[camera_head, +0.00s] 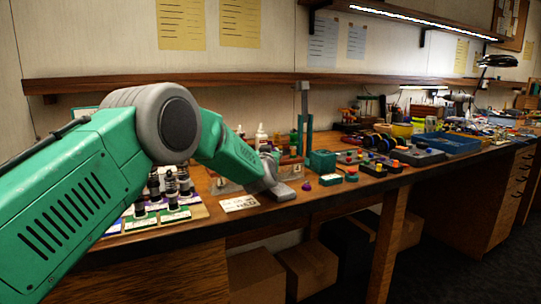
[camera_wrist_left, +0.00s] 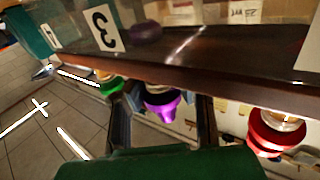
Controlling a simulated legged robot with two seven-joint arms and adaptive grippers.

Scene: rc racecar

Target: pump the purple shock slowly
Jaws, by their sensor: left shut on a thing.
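The purple shock shows in the left wrist view as a shiny purple end piece (camera_wrist_left: 163,104) below a dark wooden rail (camera_wrist_left: 190,58). My left gripper (camera_wrist_left: 160,116) has one finger on each side of this purple piece and is shut on it. The rest of the shock is hidden. In the head view my left gripper (camera_head: 268,172) is low at the bench's front, beside a small wooden rack (camera_head: 295,160); its fingertips are hard to make out there. My right gripper is in neither view.
Green (camera_wrist_left: 110,85) and red (camera_wrist_left: 272,132) end pieces flank the purple one. Black shocks (camera_head: 170,184) stand on coloured mats at the left. A small purple dome (camera_head: 307,186) lies near the bench edge. A lettered card (camera_head: 240,203) lies at the front.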

